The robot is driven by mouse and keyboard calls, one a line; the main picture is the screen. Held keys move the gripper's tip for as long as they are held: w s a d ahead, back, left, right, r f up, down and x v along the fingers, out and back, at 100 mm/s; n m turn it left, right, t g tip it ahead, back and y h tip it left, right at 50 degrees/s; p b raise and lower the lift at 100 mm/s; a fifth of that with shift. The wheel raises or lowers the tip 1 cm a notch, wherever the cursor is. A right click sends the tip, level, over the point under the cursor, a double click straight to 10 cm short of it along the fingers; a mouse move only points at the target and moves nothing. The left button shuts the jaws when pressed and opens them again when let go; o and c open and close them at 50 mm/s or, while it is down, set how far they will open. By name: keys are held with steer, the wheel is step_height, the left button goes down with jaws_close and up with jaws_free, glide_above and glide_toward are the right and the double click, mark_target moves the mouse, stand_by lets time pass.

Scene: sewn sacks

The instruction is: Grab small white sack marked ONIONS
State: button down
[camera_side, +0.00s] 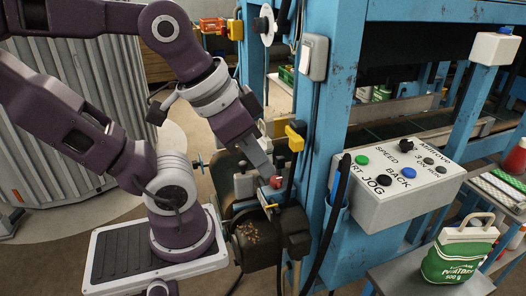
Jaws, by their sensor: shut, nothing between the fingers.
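I cannot make out a small white sack marked ONIONS in the side view. The one clear sack (458,254) is green with a white top and handle. It stands upright at the lower right, and its printing seems to read something else, ending in "500 g". My gripper (271,192) is at the end of the purple arm, left of the blue post and above a dark motor-like housing. It is shut with nothing held, far to the left of the green and white sack. Its fingertips are small and partly lost against the machinery.
A blue machine frame (332,75) and a grey control box (395,185) with buttons stand between my gripper and the green and white sack. The sack stands on a grey shelf (400,277). A red-and-white container (516,157) is at the right edge. Black cables hang near the post.

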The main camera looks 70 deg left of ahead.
steer(key=shift+c, duration=2.1)
jaws_free()
